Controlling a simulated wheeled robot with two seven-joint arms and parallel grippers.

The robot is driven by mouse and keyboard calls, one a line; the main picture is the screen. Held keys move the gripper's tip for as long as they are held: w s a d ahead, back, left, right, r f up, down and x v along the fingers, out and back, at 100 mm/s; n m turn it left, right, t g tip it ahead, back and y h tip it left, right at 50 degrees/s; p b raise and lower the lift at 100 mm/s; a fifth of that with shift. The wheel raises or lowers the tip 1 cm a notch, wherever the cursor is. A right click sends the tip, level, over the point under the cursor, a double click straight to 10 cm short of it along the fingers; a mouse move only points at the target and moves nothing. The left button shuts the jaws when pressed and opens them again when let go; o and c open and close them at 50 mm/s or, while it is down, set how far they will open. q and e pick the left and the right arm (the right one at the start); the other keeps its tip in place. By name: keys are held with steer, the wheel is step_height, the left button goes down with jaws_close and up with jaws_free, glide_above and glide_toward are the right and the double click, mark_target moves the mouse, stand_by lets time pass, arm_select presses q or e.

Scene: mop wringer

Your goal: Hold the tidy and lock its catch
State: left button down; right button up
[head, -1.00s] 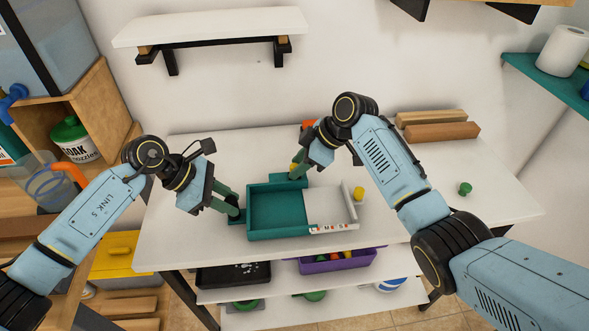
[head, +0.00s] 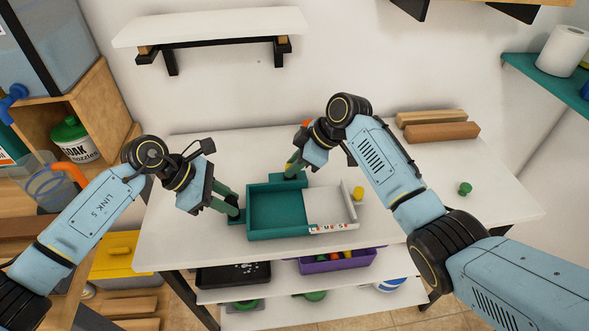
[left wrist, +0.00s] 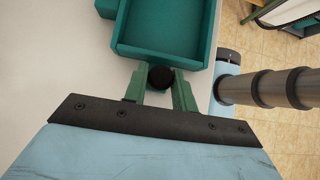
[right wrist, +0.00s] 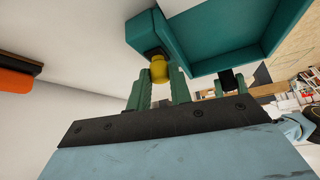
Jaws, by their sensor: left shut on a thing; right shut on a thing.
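The teal tidy (head: 277,209) sits on the white table, with an open tray at left and a pale section with a lettered front strip (head: 333,228) at right. My left gripper (head: 232,212) is shut on a black knob (left wrist: 161,77) at the tidy's left side. My right gripper (head: 293,173) is at the teal block on the tidy's back edge. In the right wrist view it is shut on a yellow knob (right wrist: 159,69) beside that block (right wrist: 146,31). The fingers partly hide both knobs. Whether the catch is locked cannot be told.
A small yellow piece (head: 358,194) is at the tidy's right side. A green knob (head: 465,188) stands farther right on the table (head: 420,205). Wooden blocks (head: 442,132) lie at the back right. A purple bin (head: 338,265) is on the shelf below.

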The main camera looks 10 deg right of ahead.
steer(key=shift+a, duration=0.65)
stand_by(0.3)
steer(key=o, duration=1)
steer(key=v, duration=1.2)
